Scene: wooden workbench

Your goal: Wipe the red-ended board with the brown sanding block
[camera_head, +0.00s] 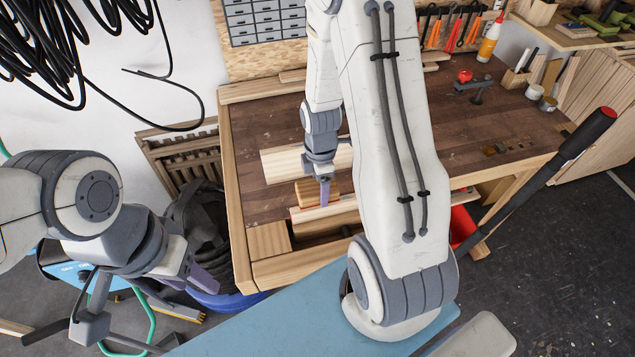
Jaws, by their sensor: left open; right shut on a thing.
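My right gripper (324,190) is shut on the brown sanding block (304,193), with its fingers pointing down. The block is at the back edge of a pale board (345,206) near the bench front; I cannot tell whether it touches the board. Another pale board (281,164) lies flat farther back, partly behind the gripper.
The wooden workbench (250,205) has an open recess along its front. A small vise (476,90), a red object (465,76) and cups (535,92) stand at its back right. A glue bottle (490,40) is behind them. The brown top right of my arm is mostly clear.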

